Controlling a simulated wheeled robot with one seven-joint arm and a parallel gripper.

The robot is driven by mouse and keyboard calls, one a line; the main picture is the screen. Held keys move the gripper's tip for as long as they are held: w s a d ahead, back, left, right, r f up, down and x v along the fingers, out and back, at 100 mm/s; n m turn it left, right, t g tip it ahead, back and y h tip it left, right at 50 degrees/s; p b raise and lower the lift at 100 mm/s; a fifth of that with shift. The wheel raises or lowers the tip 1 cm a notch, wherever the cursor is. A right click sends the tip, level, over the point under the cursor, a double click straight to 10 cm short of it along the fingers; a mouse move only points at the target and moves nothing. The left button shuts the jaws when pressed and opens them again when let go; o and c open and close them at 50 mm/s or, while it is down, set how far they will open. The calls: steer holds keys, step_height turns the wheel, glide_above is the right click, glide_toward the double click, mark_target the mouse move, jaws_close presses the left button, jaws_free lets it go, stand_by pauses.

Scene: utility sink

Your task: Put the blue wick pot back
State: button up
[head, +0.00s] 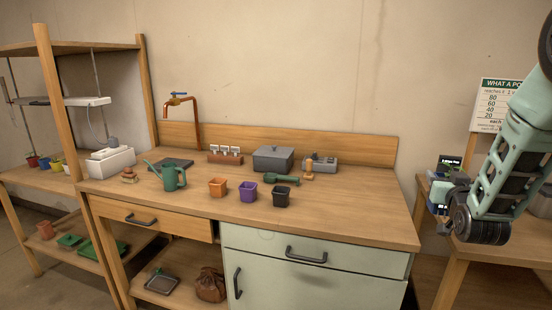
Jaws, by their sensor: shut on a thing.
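My arm comes in from the top right and bends at a dark round joint near the right table. I cannot make out my gripper or its fingertips, nor anything in its hold. A small blue pot (44,163) stands on the upper board of the left shelf, between a red pot (32,160) and a yellow pot (57,160). I cannot tell whether it has a wick. On the worktop stand an orange pot (217,188), a purple pot (248,193) and a black pot (281,197) in a row.
The wooden worktop (345,215) is clear at its right front. A green watering can (172,178), grey lidded box (273,158) and green scoop (283,180) lie around the pots. A copper tap (196,122) rises behind. A right table (485,250) stands below my arm.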

steer(key=s+a+f+n+y, duration=0.3)
steer(key=a+f+y, duration=0.2)
steer(key=a+f, duration=0.5)
step_height(320, 180, down, 3)
steer(key=shift+a+r+t, duration=0.1)
steer(key=shift+a+t, duration=0.2)
